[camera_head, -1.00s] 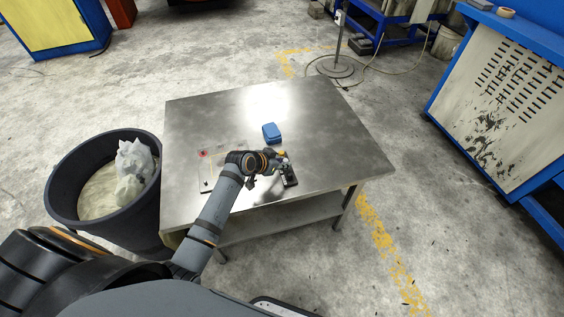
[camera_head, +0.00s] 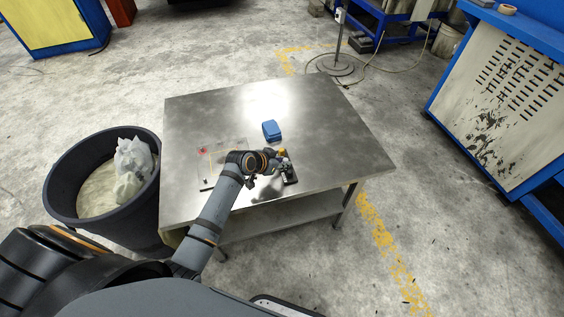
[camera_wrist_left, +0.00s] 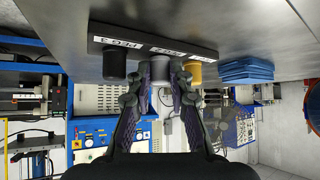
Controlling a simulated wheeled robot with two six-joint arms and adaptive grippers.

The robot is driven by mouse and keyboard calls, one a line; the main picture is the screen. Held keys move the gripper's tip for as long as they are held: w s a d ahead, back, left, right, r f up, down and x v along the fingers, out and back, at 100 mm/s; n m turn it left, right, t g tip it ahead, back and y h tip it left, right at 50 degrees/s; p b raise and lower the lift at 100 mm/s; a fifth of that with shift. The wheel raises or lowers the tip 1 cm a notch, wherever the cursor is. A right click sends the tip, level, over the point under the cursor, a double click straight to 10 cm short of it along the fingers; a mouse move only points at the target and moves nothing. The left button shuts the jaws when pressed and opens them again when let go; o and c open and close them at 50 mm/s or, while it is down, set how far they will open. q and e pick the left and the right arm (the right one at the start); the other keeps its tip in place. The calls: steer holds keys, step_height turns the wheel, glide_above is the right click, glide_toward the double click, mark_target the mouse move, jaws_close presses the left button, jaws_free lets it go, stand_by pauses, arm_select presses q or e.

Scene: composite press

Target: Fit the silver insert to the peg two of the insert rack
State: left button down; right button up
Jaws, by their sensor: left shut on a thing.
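The insert rack (camera_wrist_left: 150,47) is a dark bar with white peg labels, seen upside down across the top of the left wrist view. It also shows on the table in the head view (camera_head: 291,180). A dark insert (camera_wrist_left: 114,66) is at the peg three label and a yellow insert (camera_wrist_left: 206,71) at the other end. My left gripper (camera_wrist_left: 161,72) is shut on the silver insert (camera_wrist_left: 160,68), in line with the middle label, peg two. The fingers partly hide it; I cannot tell whether it is fully seated. My right gripper is not in view.
A flat sheet (camera_head: 208,168) lies left of my gripper. A dark bin (camera_head: 62,195) stands left of the table. The table's right side is clear.

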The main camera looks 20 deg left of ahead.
arm_select(q)
steer(key=shift+f, duration=0.15)
stand_by(0.3)
steer(key=c, duration=1.1)
jaws_free()
steer(key=shift+c, duration=0.2)
steer(key=v, duration=1.2)
